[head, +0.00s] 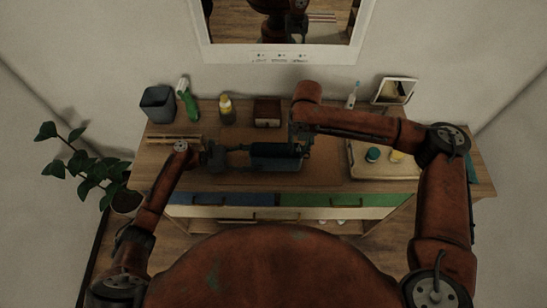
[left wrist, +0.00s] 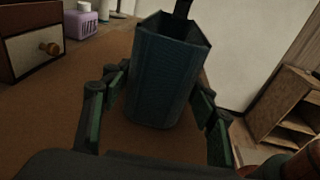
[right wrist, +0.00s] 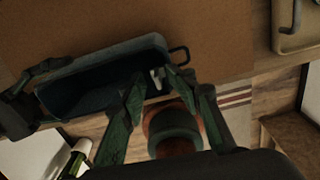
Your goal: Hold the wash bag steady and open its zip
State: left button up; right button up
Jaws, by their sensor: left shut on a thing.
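The wash bag (head: 275,163) is a dark blue, long box-shaped bag on the brown mat. My left gripper (head: 220,154) is shut on its left end; the left wrist view shows the bag (left wrist: 165,75) between the two fingers (left wrist: 158,115). The top looks open, with a dark hollow inside a rim, in the right wrist view (right wrist: 90,90) too. A black loop stands at one end. My right gripper (head: 299,143) is over the bag's right end. Its fingers (right wrist: 158,85) are apart, with a small pale piece, perhaps the zip pull (right wrist: 156,79), between them.
A grey bin (head: 158,103), green bottle (head: 190,105), yellow-capped bottle (head: 226,108) and small wooden box (head: 267,112) stand along the back. A pale tray (head: 365,170) with small jars is at the right. A plant (head: 85,170) stands left of the counter.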

jog(key=shift+r, duration=2.9)
pick_arm(q)
jog(key=o, duration=1)
jog(key=shift+o, duration=0.2)
jog(key=a, duration=0.4)
jog(key=a+r, duration=0.1)
jog(key=a, duration=0.3)
jog(key=s+a, duration=0.1)
jog(key=a, duration=0.3)
jog(key=shift+r, duration=0.15)
jog(key=shift+d, duration=0.15)
pick_arm(e)
jog(key=shift+d+f, duration=0.1)
